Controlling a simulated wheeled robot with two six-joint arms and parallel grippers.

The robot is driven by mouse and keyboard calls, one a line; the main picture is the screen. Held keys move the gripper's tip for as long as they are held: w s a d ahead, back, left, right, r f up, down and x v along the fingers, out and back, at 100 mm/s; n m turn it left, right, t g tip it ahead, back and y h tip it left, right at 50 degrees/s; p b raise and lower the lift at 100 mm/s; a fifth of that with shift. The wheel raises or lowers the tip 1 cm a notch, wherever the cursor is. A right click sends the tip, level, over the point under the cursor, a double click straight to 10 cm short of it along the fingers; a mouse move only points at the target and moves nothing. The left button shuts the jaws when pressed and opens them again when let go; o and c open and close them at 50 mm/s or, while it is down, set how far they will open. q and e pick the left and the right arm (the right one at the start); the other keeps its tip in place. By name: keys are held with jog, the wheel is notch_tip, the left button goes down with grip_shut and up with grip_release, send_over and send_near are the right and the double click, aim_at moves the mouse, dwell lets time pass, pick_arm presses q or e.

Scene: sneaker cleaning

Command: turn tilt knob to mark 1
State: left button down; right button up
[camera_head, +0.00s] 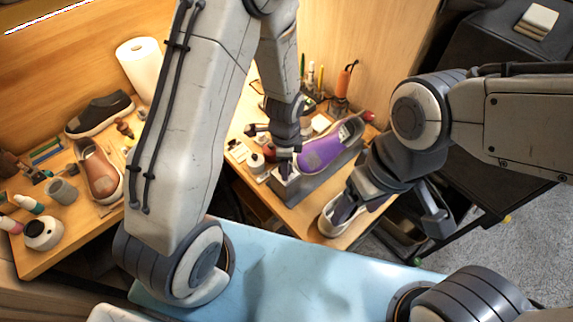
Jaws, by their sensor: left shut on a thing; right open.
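A purple sneaker (322,150) sits tilted on a dark grey stand (312,180) on the wooden workbench. My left gripper (286,163) reaches down to the stand's left end, by the sneaker's toe. It is shut on a small part there, apparently the tilt knob, which the jaws hide. The knob's marks and its setting cannot be read from here. My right gripper (392,208) is open, with its fingers wide apart, to the right of the stand. One finger is in front of a pale shoe (328,222) at the bench's front right edge.
Small bottles (257,162) stand close left of my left gripper. A brown shoe (98,170), a black shoe (99,114), a paper roll (141,66) and a grey cup (62,190) stand at the left. An orange-handled tool (344,78) stands behind the sneaker.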

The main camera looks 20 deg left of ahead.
pick_arm(q)
jog(key=shift+m, duration=0.7)
jog(key=m, duration=0.3)
jog(key=shift+m, duration=0.5)
jog(key=m+p, duration=0.1)
jog(key=m, duration=0.3)
jog(key=c, duration=0.6)
grip_release()
jog(key=shift+o, duration=0.2)
